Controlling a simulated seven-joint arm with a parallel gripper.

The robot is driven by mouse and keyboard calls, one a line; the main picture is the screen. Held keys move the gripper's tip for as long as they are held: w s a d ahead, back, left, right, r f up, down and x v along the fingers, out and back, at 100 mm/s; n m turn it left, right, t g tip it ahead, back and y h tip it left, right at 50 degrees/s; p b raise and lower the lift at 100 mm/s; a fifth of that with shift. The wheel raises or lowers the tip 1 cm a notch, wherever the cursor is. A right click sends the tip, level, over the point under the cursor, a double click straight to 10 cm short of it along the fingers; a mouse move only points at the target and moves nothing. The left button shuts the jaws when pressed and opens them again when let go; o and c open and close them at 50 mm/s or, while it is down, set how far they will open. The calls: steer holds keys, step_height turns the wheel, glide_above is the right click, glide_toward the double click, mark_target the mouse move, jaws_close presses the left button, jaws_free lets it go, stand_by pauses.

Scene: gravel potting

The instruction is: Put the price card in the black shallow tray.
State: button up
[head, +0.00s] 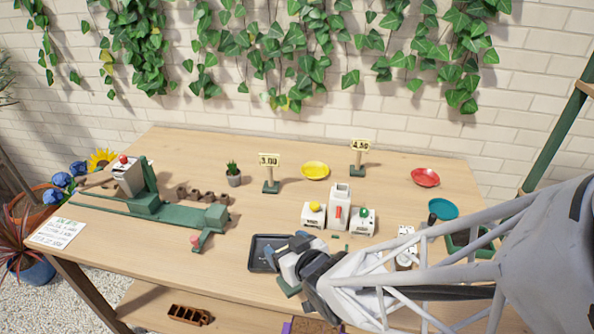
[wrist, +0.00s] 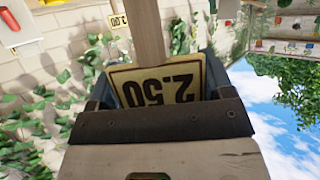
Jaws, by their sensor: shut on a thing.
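My gripper (head: 290,243) is at the front middle of the table, beside the right part of the black shallow tray (head: 252,262) and partly covering it in the head view. In the wrist view my gripper (wrist: 152,88) is shut on a yellow price card (wrist: 160,82) reading 2.50, which appears upside down. A light wooden post runs behind or from the card; I cannot tell which. The head view does not show the card's face clearly. The visible part of the tray looks empty.
Two standing price cards, 3.00 (head: 269,160) and 4.50 (head: 361,146), stand behind. White dispensers (head: 340,208) with coloured knobs are behind my gripper. A green rail device (head: 160,213) is at left. Yellow (head: 315,171) and red (head: 425,178) saucers lie farther back.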

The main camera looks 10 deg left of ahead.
steer(key=w+a+f, duration=0.1)
steer(key=w+a, duration=0.7)
steer(key=w, duration=0.3)
steer(key=shift+w+a+f, duration=0.15)
steer(key=shift+w, duration=0.05)
steer(key=shift+f, duration=1.85)
steer(key=o, duration=1.4)
steer(key=shift+c, duration=0.2)
